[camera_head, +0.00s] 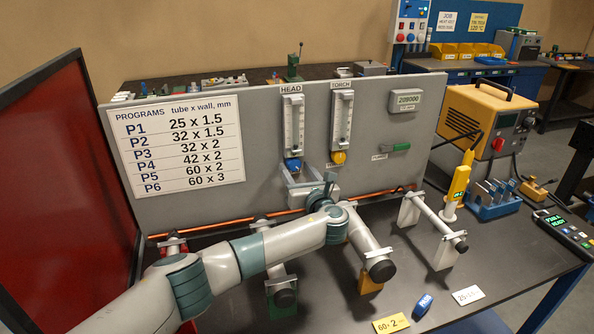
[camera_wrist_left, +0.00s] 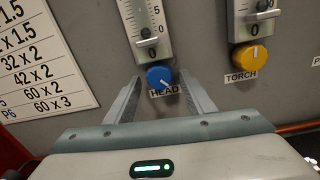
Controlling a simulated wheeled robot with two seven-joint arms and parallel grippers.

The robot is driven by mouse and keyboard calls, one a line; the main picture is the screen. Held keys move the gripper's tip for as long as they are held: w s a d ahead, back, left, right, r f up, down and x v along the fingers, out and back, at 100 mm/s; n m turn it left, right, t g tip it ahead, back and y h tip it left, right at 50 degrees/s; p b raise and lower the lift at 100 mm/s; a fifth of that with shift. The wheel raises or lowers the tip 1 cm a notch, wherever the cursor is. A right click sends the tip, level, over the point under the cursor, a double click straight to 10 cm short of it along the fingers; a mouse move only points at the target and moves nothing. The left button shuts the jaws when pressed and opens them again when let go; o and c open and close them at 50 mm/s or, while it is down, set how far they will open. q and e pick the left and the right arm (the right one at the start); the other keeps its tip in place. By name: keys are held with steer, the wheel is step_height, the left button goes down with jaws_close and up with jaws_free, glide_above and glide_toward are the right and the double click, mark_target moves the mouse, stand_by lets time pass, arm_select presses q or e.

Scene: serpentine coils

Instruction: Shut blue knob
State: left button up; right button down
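The blue knob (camera_head: 293,165) sits on the grey panel at the foot of the HEAD flow meter (camera_head: 293,125). It also shows in the left wrist view (camera_wrist_left: 160,75), with a pale mark towards its lower right. My left gripper (camera_head: 294,176) reaches up to the panel from below. Its two fingers (camera_wrist_left: 160,84) are spread, one on each side of the knob, with a small gap visible on both sides. How far the tips reach in depth around the knob is hard to tell. My right gripper is not in view.
A yellow knob (camera_wrist_left: 250,54) sits under the TORCH meter (camera_head: 341,118) to the right. A programs sign (camera_head: 180,140) is on the panel's left. A copper tube (camera_head: 225,224) runs along the panel's foot. Several clamp stands and a yellow torch (camera_head: 458,186) stand on the dark bench.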

arm_select(q)
steer(key=c, duration=1)
steer(key=shift+o, duration=0.2)
steer(key=shift+o, duration=0.2)
steer(key=shift+n, duration=0.3)
steer(key=n+b, duration=0.2)
steer(key=n, duration=0.1)
steer(key=shift+d+f+n+b, duration=0.1)
steer(key=shift+f+n+b, duration=0.05)
steer(key=shift+n+b, duration=0.25)
steer(key=shift+r+n+b, duration=0.2)
steer(key=shift+n+b, duration=0.5)
steer(key=shift+n, duration=0.5)
steer(key=o, duration=1)
steer(key=shift+o, duration=0.2)
